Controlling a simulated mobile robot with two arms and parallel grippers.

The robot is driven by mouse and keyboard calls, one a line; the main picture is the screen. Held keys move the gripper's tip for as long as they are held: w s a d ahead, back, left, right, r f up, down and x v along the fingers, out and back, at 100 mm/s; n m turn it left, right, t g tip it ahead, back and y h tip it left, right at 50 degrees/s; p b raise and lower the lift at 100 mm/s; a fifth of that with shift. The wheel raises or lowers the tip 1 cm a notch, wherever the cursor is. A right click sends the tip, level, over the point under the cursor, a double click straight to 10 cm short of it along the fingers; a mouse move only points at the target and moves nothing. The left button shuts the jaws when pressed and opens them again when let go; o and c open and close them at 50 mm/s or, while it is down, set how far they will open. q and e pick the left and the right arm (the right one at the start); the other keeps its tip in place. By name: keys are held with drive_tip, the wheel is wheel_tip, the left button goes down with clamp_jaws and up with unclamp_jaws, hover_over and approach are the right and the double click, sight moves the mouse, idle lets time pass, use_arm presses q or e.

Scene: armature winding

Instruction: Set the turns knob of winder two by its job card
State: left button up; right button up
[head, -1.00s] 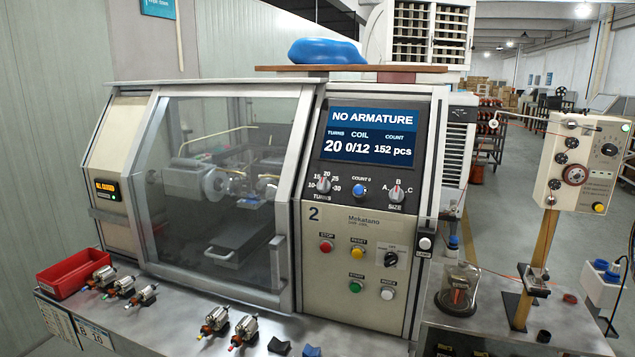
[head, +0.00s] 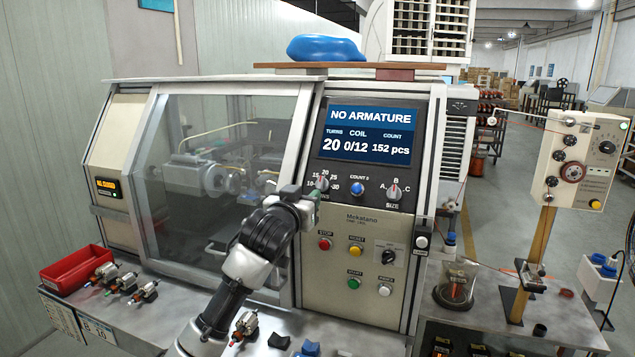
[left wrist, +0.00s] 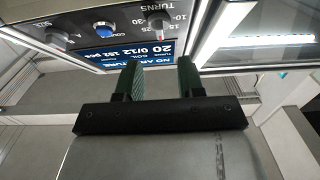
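The turns knob (head: 322,184) of winder two is a small knob with a printed scale, at the lower left of the control panel. The screen (head: 372,133) above it reads NO ARMATURE, turns 20, coil 0/12, count 152 pcs. My left gripper (head: 306,193) is just left of and below the knob, partly covering its label. In the left wrist view its two green fingers (left wrist: 160,78) stand apart with nothing between them; the turns knob (left wrist: 160,40) shows beyond their tips. Cards (head: 95,329) hang on the bench's front edge; their print is too small to read surely. My right gripper is out of view.
Right of the knob are the blue count button (head: 357,188) and the size knob (head: 394,193). Stop, reset, start and index buttons sit below. The glass door (head: 215,170) is left. Armatures (head: 125,279) and a red bin (head: 78,270) lie on the bench.

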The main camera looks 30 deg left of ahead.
sight(319, 183)
use_arm(q)
drive_tip(key=p+x, duration=0.2)
drive_tip(key=x, duration=0.4)
drive_tip(key=shift+w+r+p, duration=0.1)
drive_tip(key=shift+w+p, duration=0.15)
drive_tip(key=shift+p, duration=0.05)
drive_tip(key=shift+p+x, duration=0.3)
drive_tip(key=shift+x, duration=0.55)
drive_tip(key=shift+c, duration=0.4)
drive_tip(key=c, duration=0.5)
drive_tip(key=shift+s, duration=0.2)
clamp_jaws()
